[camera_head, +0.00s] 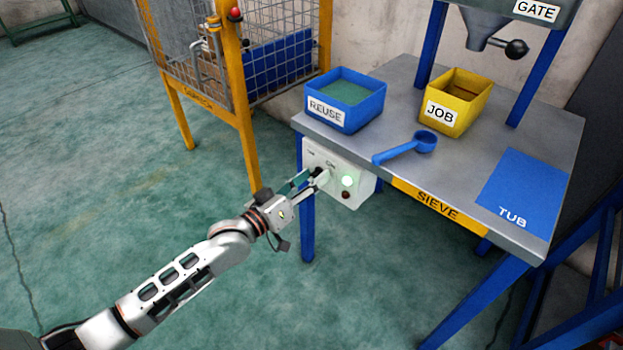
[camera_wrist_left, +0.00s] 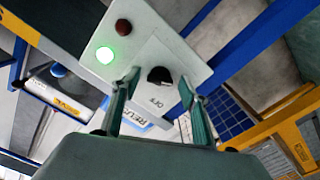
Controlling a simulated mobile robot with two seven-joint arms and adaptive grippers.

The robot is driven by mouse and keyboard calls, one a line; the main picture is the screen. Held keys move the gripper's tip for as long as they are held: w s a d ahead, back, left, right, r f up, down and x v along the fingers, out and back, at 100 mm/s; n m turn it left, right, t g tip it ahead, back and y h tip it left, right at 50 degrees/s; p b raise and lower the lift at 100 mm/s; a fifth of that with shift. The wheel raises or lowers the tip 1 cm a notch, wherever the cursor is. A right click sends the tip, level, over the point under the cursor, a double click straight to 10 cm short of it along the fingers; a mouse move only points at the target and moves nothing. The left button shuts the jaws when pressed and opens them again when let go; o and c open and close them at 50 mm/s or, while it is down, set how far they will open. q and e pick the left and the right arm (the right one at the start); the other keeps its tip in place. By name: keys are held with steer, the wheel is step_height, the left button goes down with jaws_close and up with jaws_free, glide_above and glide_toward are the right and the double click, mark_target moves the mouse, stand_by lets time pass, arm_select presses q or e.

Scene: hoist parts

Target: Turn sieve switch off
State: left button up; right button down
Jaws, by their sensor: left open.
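The sieve's switch box (camera_head: 335,160) is a pale panel on the front left side of the sieve table. It carries a lit green lamp (camera_head: 347,181) and a dark red button or lamp (camera_head: 346,195). In the left wrist view the black rotary knob (camera_wrist_left: 160,76) sits above an OFF label (camera_wrist_left: 155,102), near the lit green lamp (camera_wrist_left: 105,55). My left gripper (camera_head: 312,180) is open at the panel, its fingers on either side of the knob in the wrist view. I cannot tell whether they touch it. The gripper partly hides the knob in the head view. My right gripper is not in view.
On the table (camera_head: 395,85) stand a blue REUSE bin (camera_head: 372,105), a yellow JOB bin (camera_head: 469,115) and a blue scoop (camera_head: 424,142). A blue TUB mat (camera_head: 525,180) lies at the right. A yellow-framed cage (camera_head: 243,130) stands behind left. The floor at left is clear.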

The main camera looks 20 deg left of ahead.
arm_select(q)
steer(key=shift+c, duration=0.3)
steer(key=c, duration=1)
